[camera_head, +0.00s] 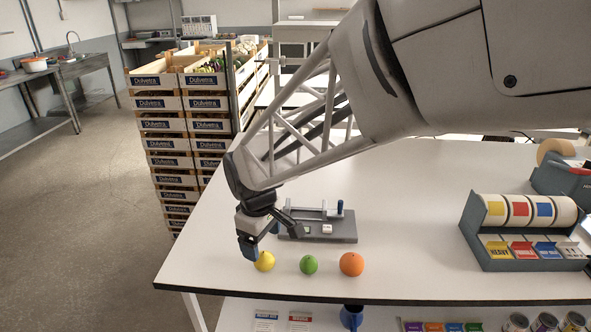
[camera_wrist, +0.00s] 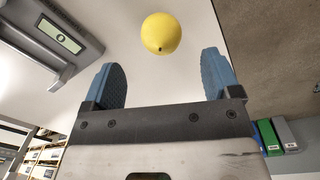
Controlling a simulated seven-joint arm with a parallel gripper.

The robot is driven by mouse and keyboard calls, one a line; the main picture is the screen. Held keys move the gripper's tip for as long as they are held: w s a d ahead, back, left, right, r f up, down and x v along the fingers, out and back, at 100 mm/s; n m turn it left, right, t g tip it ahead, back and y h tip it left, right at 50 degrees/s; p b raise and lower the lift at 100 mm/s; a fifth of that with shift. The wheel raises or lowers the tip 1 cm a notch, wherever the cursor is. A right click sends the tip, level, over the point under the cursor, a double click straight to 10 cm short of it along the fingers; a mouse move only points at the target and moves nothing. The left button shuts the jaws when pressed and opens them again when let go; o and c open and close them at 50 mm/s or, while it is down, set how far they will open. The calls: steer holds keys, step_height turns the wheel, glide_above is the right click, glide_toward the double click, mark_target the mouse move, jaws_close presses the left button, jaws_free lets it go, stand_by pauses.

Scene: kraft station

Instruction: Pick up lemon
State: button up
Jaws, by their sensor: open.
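A yellow lemon (camera_head: 264,261) lies on the white table (camera_head: 400,220) near its front edge, leftmost in a row of fruit. In the wrist view the lemon (camera_wrist: 161,33) shows beyond the fingertips, roughly centred between the two blue fingers. My gripper (camera_head: 254,246) is just above and beside the lemon in the head view, partly overlapping it. In the wrist view my gripper (camera_wrist: 166,72) is open, with nothing between its fingers.
A green lime (camera_head: 308,265) and an orange (camera_head: 351,264) lie right of the lemon. A grey device (camera_head: 325,230) stands behind them. A grey rack (camera_head: 490,255) with coloured rolls stands at the right. The table's front edge is close to the fruit.

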mark_target(264, 253)
steer(key=shift+f, duration=1.05)
steer(key=shift+f, duration=0.1)
steer(key=shift+f, duration=2.5)
steer(key=shift+c, duration=0.3)
steer(key=c, duration=1)
